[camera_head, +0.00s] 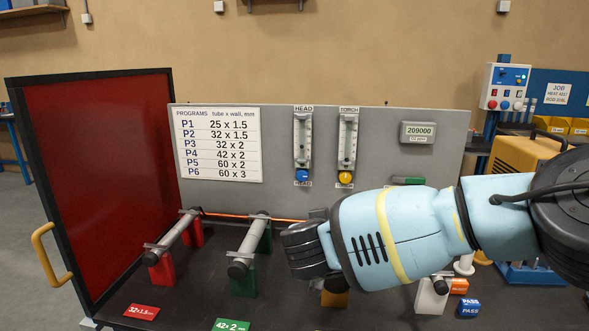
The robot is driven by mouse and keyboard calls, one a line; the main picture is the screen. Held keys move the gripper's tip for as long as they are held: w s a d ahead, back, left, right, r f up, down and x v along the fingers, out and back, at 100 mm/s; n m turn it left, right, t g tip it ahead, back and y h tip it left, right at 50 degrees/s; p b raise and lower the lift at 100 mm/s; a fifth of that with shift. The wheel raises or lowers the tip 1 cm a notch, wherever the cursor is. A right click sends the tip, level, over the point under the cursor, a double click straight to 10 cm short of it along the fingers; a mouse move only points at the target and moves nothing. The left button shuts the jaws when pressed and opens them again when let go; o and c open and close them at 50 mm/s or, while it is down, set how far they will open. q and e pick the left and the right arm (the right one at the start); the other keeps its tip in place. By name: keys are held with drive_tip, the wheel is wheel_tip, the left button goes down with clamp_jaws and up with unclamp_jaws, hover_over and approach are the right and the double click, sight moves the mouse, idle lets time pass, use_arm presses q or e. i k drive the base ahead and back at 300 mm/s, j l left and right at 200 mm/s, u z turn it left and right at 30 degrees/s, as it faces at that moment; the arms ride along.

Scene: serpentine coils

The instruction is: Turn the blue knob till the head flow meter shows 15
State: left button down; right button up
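The blue knob (302,175) sits at the foot of the head flow meter (302,138), a clear upright tube marked HEAD on the grey panel. Its scale is too small to read. My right arm comes in from the right across the bench, and its dark gripper end (304,250) is below the blue knob in the picture, apart from it. I cannot make out its fingertips or whether it holds anything. My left gripper is not in view.
The torch flow meter (347,140) with its yellow knob (345,177) is just right of the head meter. A red screen (95,180) stands at left. Tubes on coloured stands, including a red stand (162,271), are on the dark bench. My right arm covers the bench's middle right.

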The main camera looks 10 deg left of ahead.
sight(303, 175)
drive_tip(key=i+j, duration=0.25)
drive_tip(key=i, duration=0.15)
drive_tip(key=i+j, duration=0.3)
drive_tip(key=i, duration=0.15)
